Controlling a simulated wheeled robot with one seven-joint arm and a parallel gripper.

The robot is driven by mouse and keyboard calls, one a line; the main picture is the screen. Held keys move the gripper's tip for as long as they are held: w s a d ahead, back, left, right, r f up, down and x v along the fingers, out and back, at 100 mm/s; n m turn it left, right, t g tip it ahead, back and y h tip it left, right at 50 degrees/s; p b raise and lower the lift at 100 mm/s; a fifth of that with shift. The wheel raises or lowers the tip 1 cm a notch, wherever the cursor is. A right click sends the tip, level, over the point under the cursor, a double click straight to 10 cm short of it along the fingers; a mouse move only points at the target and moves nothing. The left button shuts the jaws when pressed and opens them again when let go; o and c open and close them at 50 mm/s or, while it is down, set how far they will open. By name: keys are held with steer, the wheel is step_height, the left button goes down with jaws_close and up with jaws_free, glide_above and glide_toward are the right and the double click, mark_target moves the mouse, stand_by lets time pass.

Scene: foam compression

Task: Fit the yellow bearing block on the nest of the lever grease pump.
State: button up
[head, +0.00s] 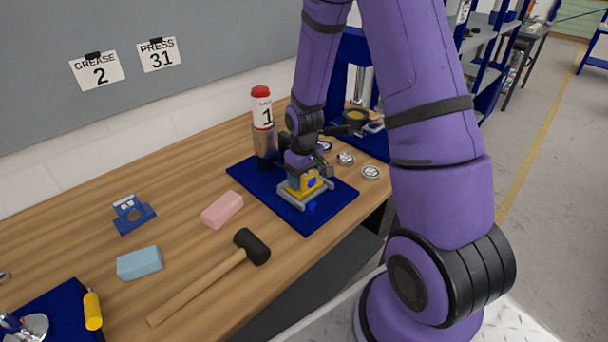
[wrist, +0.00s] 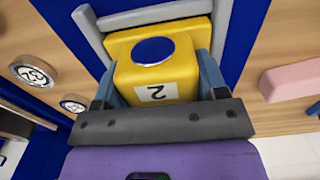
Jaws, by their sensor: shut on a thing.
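The yellow bearing block (head: 299,187) has a blue round face and a "2" label. My gripper (head: 306,174) is shut on it from above; the wrist view shows the block (wrist: 181,73) between the two fingers. The light grey nest (head: 291,203) is on the blue base plate of the grease pump (head: 263,140), a dark cylinder with a white "1" label and red cap. In the wrist view the nest's grey rails (wrist: 90,35) run around the block's yellow base. I cannot tell whether the block is fully down in it.
A pink foam block (head: 222,210), a mallet (head: 215,277), a light blue block (head: 139,263) and a small blue fixture (head: 133,214) lie left of the plate. Round labelled discs (head: 371,172) sit to the right. A second blue station (head: 370,145) stands behind.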

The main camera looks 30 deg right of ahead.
steer(key=shift+f, duration=0.1)
steer(key=o, duration=1.4)
steer(key=shift+c, duration=0.2)
step_height(320, 180, up, 11)
steer(key=shift+f, duration=0.1)
